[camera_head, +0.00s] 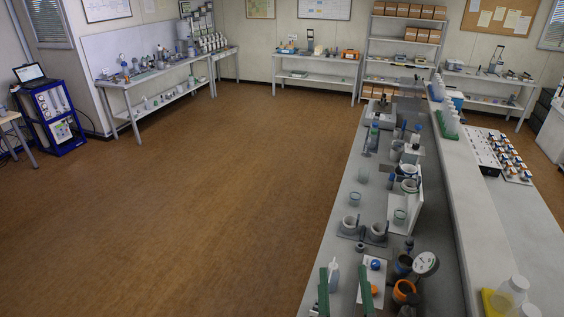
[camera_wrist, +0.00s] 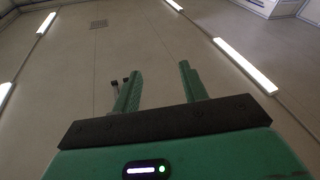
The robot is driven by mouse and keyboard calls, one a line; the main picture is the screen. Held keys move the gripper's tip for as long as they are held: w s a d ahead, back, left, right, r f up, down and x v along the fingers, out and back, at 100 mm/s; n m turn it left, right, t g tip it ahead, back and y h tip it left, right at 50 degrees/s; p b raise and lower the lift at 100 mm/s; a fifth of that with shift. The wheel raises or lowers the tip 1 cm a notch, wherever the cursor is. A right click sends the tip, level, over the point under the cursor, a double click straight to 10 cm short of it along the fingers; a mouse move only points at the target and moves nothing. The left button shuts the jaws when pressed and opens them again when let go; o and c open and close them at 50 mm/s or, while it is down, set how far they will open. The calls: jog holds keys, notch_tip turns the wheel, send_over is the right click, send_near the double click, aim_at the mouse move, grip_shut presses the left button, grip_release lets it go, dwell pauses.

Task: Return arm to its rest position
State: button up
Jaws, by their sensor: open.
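My gripper (camera_head: 345,283) shows at the bottom of the head view, its two green fingers upright and apart, in front of the bench. In the wrist view my gripper (camera_wrist: 158,84) is open, with nothing between the fingers. Beyond them are the ceiling and its lamps (camera_wrist: 245,65), so the fingers point upward. Small dark parts show beside the left finger in the wrist view; I cannot tell what they are. My arm below the fingers is out of the head view.
The long bench (camera_head: 334,235) holds a dial gauge (camera_head: 426,263), an orange-rimmed cup (camera_head: 404,291), a wash bottle (camera_head: 333,273) and several beakers close to my gripper. A raised shelf (camera_head: 475,230) runs along its right. The brown floor (camera_head: 220,190) to the left is clear.

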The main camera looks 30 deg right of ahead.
jog(key=w+a+r+n+t+y+p, duration=0.1)
jog(key=a+r+t+y, duration=0.3)
jog(key=a+r, duration=0.9)
jog(key=w+a+r+n+t+y+p, duration=0.1)
jog(key=a+r+n+t+y+p, duration=0.1)
jog(key=a+r+y, duration=0.6)
jog(key=a+r+n+t, duration=0.1)
jog(key=a+r+t, duration=0.1)
jog(key=a+r, duration=0.3)
notch_tip(320, 180, up, 5)
jog(key=shift+a+f+n+y+p, duration=0.1)
jog(key=shift+a+n+y+p, duration=0.05)
jog(key=shift+n+y+p, duration=0.2)
